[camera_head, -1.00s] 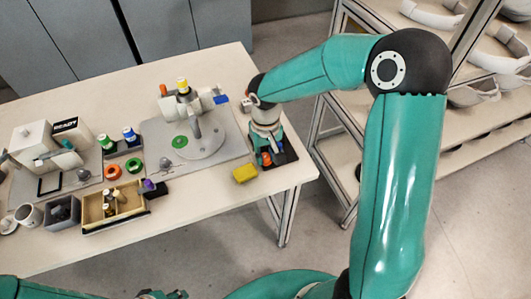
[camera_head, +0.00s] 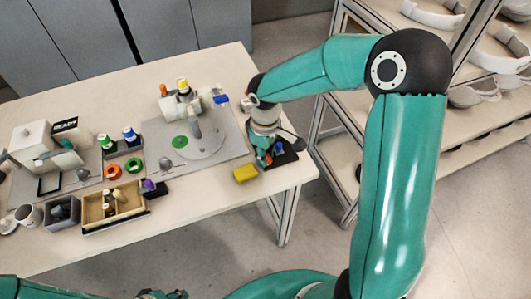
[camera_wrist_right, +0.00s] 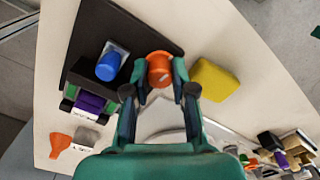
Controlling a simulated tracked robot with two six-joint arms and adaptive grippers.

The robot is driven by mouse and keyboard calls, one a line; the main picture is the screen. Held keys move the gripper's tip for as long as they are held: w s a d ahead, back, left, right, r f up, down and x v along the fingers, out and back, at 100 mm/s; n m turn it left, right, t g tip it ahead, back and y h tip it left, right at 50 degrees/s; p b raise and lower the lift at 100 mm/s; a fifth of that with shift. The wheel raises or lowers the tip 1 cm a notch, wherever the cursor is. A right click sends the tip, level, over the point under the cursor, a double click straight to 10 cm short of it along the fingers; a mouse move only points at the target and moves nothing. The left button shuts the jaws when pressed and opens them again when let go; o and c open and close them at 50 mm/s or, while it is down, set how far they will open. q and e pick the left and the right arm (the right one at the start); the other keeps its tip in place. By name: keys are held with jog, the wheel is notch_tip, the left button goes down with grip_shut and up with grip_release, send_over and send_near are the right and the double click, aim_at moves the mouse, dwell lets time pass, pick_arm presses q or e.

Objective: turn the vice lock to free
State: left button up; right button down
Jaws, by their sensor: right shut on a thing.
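My right gripper (camera_wrist_right: 160,84) is shut around an orange knob (camera_wrist_right: 159,68) with a pale mark on its top, in the right wrist view. The knob stands at a black base plate (camera_wrist_right: 128,25). A blue knob (camera_wrist_right: 108,66) on a light stem stands just beside it, apart from the fingers. In the head view my right gripper (camera_head: 264,152) is over the table's right end and mostly covers the orange knob; the black plate (camera_head: 290,157) shows there too. Part of my left arm shows at the lower edge; its gripper's fingers cannot be made out.
A yellow block (camera_head: 245,173) lies close to the black plate. A grey plate (camera_head: 228,134) with a round disc and a white device stands to the left. A wooden box (camera_head: 115,207) and coloured spools are farther left. The table's right edge is near.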

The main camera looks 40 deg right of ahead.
jog(key=n+p, duration=0.1)
jog(key=n, duration=0.4)
jog(key=shift+r+n, duration=0.1)
jog(key=shift+n, duration=0.2)
jog(key=n+p, duration=0.1)
jog(key=n, duration=0.3)
jog(key=shift+n, duration=0.4)
jog(key=c, duration=1.2)
grip_release()
notch_tip(320, 180, up, 12)
jog(key=shift+f, duration=0.1)
